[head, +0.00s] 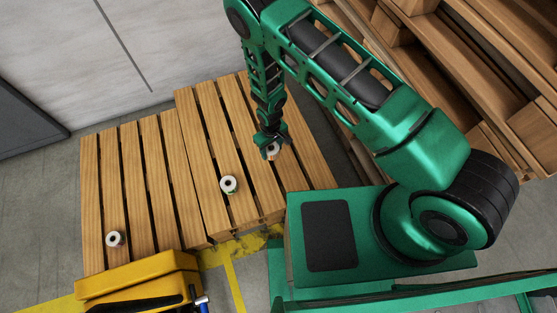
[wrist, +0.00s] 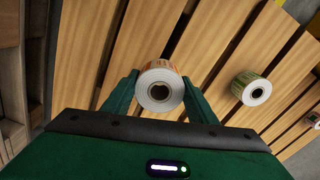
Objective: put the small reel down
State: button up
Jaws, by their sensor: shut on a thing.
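My gripper (head: 272,146) is shut on a small white label reel (head: 274,149) over the right-hand pallet (head: 230,130). In the wrist view the held reel (wrist: 160,88) sits between the two green fingers, its dark core facing the camera and orange print on its side. I cannot tell whether it touches the slats below. A second reel (head: 229,184) with a green-printed side stands on the same pallet, left of and nearer than my gripper; it also shows in the wrist view (wrist: 251,88). A third reel (head: 115,239) stands on the left pallet (head: 120,170).
A yellow machine or cart part (head: 140,277) stands at the front left. Stacked wooden pallets (head: 470,60) rise at the back right. A white wall (head: 80,50) is behind. Bare slats lie between the reels, with dark gaps between them.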

send_over(283, 169)
notch_tip(283, 169, down, 4)
jog(key=shift+s+a+r, duration=0.1)
jog(key=shift+s+r, duration=0.05)
jog(key=shift+r, duration=0.1)
jog(key=shift+f, duration=2.05)
jog(key=o, duration=1.1)
jog(key=shift+f, duration=0.1)
notch_tip(283, 169, up, 12)
jog(key=shift+r, duration=0.15)
